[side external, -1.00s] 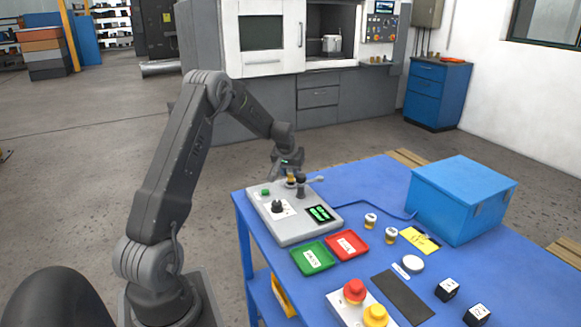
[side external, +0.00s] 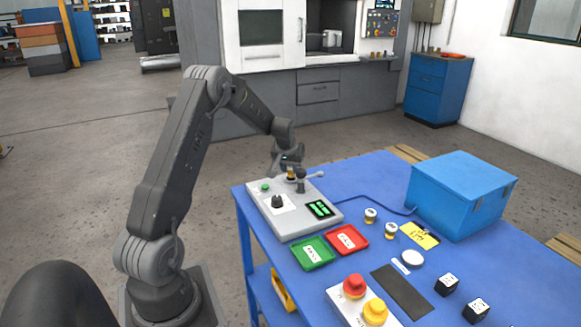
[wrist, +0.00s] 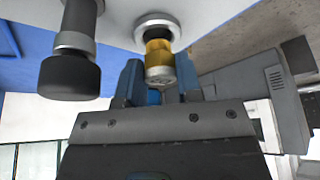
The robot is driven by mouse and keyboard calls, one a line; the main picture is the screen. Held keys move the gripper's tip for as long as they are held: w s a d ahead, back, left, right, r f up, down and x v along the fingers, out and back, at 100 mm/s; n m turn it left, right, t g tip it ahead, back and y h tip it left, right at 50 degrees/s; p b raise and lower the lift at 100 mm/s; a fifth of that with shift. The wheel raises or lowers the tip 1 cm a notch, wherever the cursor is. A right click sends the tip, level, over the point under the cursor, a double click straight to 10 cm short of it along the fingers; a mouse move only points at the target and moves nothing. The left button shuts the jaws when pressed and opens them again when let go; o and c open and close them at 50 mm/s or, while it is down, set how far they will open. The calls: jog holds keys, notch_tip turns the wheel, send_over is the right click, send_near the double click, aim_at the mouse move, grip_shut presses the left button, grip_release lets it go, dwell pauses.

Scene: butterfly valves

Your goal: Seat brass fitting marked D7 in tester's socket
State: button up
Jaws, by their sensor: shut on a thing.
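My gripper (wrist: 160,88) is shut on a brass fitting (wrist: 158,56), with one finger on each side of it in the wrist view. The fitting's other end meets the pale metal ring of the tester's socket (wrist: 156,27); how deep it sits I cannot tell. Its marking is not readable. In the side view my gripper (side external: 290,167) is at the far end of the grey tester (side external: 285,225). Two more brass-and-white fittings (side external: 370,215) and (side external: 390,231) stand on the table; their markings are too small to read.
A lever with a black knob (wrist: 70,75) stands close beside the socket. On the blue table are a green tray (side external: 325,257), a red tray (side external: 358,246), a yellow note (side external: 418,235), a button box (side external: 340,302) and a big blue box (side external: 440,205).

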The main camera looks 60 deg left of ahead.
jog(key=shift+f, duration=0.6)
dwell(0.7)
